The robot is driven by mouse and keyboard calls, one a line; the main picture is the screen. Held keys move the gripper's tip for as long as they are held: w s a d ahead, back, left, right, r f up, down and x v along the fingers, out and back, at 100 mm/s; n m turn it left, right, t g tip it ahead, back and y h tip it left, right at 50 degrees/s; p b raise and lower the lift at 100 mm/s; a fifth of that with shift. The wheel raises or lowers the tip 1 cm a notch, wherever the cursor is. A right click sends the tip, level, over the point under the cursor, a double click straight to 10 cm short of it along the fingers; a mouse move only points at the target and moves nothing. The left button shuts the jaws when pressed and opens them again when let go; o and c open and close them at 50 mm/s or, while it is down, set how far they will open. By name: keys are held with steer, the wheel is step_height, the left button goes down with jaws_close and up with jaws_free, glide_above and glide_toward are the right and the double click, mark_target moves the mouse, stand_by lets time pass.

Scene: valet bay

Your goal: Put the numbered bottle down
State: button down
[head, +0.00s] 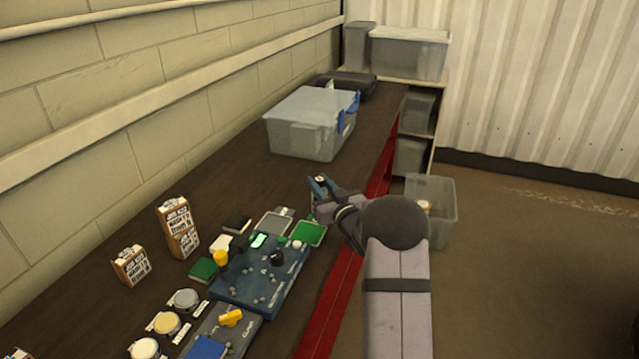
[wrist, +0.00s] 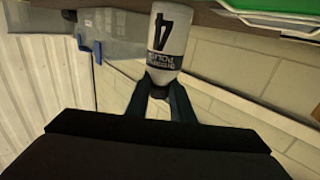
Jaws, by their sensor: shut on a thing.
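The numbered bottle (wrist: 170,45) is white with a dark band, printed text and a large dark numeral that looks like a 4. The wrist view shows it upside down, with the dark bench at the top of the picture. My gripper (wrist: 160,88) is shut on its dark neck or cap end. In the head view my gripper (head: 319,186) is over the bench (head: 225,160), near its front edge. The bottle is mostly hidden there by the gripper. Its base is close to the bench top; I cannot tell whether it touches.
A green-floored tray (head: 309,233) and a grey tray (head: 275,223) lie close by. A blue panel with knobs (head: 260,280) is nearer. A translucent lidded bin (head: 305,125) stands farther back. A clear bin (head: 432,210) stands right of the bench. Two small printed boxes (head: 178,228) (head: 131,265) stand at left.

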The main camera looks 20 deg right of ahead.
steer(key=shift+f, duration=0.1)
steer(key=shift+f+b, duration=0.45)
steer(key=shift+b, duration=0.1)
steer(key=c, duration=1.5)
jaws_free()
steer(key=shift+c, duration=0.2)
steer(key=shift+r, duration=0.15)
steer(key=shift+r+p, duration=0.5)
steer(key=shift+p, duration=0.2)
steer(key=s+b, duration=0.3)
steer(key=s, duration=0.9)
steer(key=shift+f, duration=0.2)
